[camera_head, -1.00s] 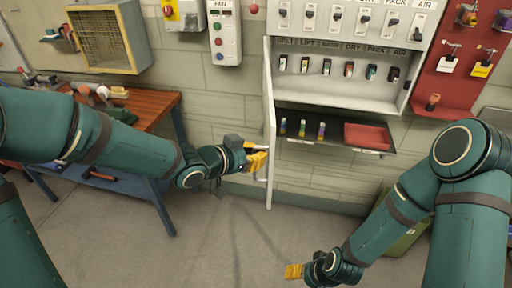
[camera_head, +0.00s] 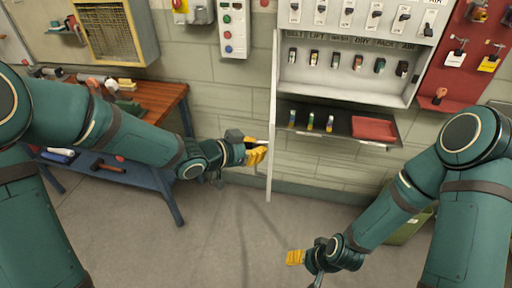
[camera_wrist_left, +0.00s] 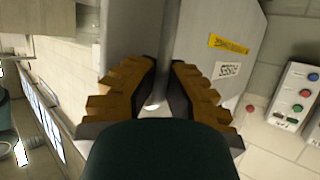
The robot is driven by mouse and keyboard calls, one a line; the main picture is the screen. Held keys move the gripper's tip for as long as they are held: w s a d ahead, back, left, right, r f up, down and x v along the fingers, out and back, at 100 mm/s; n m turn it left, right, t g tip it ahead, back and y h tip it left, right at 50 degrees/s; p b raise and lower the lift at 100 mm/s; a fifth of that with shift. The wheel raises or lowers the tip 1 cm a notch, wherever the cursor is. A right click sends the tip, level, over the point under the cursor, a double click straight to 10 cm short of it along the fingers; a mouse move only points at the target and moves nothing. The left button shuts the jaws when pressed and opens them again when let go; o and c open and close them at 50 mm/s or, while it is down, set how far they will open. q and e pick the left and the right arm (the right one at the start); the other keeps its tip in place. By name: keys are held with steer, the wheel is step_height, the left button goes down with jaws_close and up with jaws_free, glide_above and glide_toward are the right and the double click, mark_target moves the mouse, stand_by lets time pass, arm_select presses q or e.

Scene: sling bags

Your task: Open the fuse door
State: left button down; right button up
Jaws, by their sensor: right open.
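The fuse door (camera_head: 273,120) is a pale panel standing swung out from the left side of the fuse cabinet (camera_head: 350,92), seen nearly edge-on in the head view. The cabinet's inside, with a row of fuses, is exposed. My left gripper (camera_head: 262,151) is at the door's left face, around its handle. In the left wrist view, the yellow fingers (camera_wrist_left: 163,85) close on either side of the light handle bar (camera_wrist_left: 156,98), with the grey door (camera_wrist_left: 130,30) behind them. My right gripper (camera_head: 294,257) is open and empty, low over the floor, away from the door.
A dark shelf (camera_head: 342,131) with a red tray (camera_head: 374,129) and several loose fuses is below the cabinet. A wooden workbench (camera_head: 150,98) stands at left. The fan control box (camera_head: 233,28) is on the wall. A green bin (camera_head: 408,228) is at lower right. Floor between is clear.

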arm_select(q)
steer(key=shift+s+f, duration=0.15)
steer(key=shift+f, duration=0.05)
steer(key=c, duration=1)
jaws_free()
steer(key=shift+r, duration=0.15)
steer(key=shift+s+a+r, duration=0.1)
steer(key=shift+a+r, duration=0.05)
steer(key=shift+a, duration=0.05)
steer(key=v, duration=1.1)
steer(key=shift+s+a+r, duration=0.15)
